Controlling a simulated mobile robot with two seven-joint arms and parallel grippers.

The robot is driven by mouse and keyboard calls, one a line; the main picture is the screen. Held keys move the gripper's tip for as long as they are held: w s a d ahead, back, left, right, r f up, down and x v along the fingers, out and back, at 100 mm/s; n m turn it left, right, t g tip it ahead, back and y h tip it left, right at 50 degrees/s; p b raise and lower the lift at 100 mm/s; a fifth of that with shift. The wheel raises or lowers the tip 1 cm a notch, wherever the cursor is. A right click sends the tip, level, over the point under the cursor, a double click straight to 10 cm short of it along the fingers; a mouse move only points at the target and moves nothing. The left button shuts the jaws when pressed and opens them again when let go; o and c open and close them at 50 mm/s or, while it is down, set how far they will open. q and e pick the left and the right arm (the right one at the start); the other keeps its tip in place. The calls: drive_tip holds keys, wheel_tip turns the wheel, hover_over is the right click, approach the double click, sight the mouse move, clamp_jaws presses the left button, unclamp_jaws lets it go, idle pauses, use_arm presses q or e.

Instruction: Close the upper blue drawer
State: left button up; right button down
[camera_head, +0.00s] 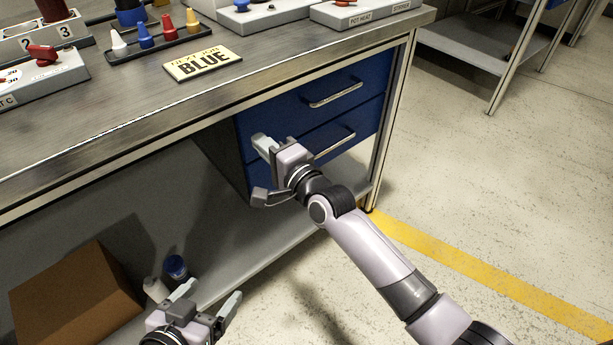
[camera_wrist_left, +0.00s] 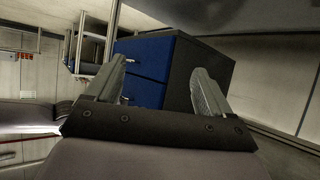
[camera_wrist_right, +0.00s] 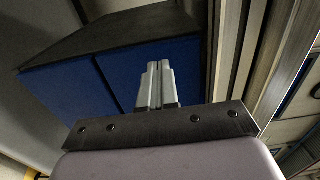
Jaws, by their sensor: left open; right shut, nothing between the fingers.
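The upper blue drawer (camera_head: 288,112) sits under the workbench, with a silver bar handle (camera_head: 336,96). The lower blue drawer (camera_head: 368,119) has a like handle. Their fronts look about flush; a small gap cannot be ruled out. My right gripper (camera_head: 259,140) is shut and empty before the left part of the fronts. In the right wrist view, its fingertips (camera_wrist_right: 157,68) overlap the upper drawer (camera_wrist_right: 125,72); contact cannot be told. My left gripper (camera_head: 212,292) is open and empty, low before the bench. Its view shows the upper drawer (camera_wrist_left: 146,52) between its fingers.
The workbench top (camera_head: 130,105) overhangs the drawers and carries a BLUE sign (camera_head: 203,64), colored pegs and switch boxes. A cardboard box (camera_head: 75,300) and small bottles (camera_head: 176,267) stand on the lower shelf. Open floor lies to the right.

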use_arm(q)
drive_tip(key=shift+s+a+f+n+g+y+p, duration=0.4)
drive_tip(key=shift+s+a+p, duration=0.35)
drive_tip(key=shift+p, duration=0.55)
use_arm(e)
drive_tip(key=v, duration=1)
drive_tip(key=s+d+f+n+g+h, duration=0.2)
drive_tip(key=s+d+f+n+h, duration=0.2)
drive_tip(key=s+d+f+n, duration=0.4)
drive_tip(key=s+d+f+n+g+h, duration=0.2)
drive_tip(key=s+d+f+n+h, duration=0.25)
drive_tip(key=s+d, duration=0.6)
use_arm(q)
drive_tip(key=s+a+r+y+p, duration=0.1)
drive_tip(key=a+r+p, duration=0.2)
drive_tip(key=r+p, duration=1.2)
drive_tip(key=p, duration=0.5)
drive_tip(key=shift+s, duration=0.25)
use_arm(e)
wheel_tip(320, 180, up, 14)
drive_tip(key=s+d, duration=0.1)
drive_tip(key=d, duration=0.1)
drive_tip(key=shift+s, duration=0.2)
drive_tip(key=shift+f, duration=0.1)
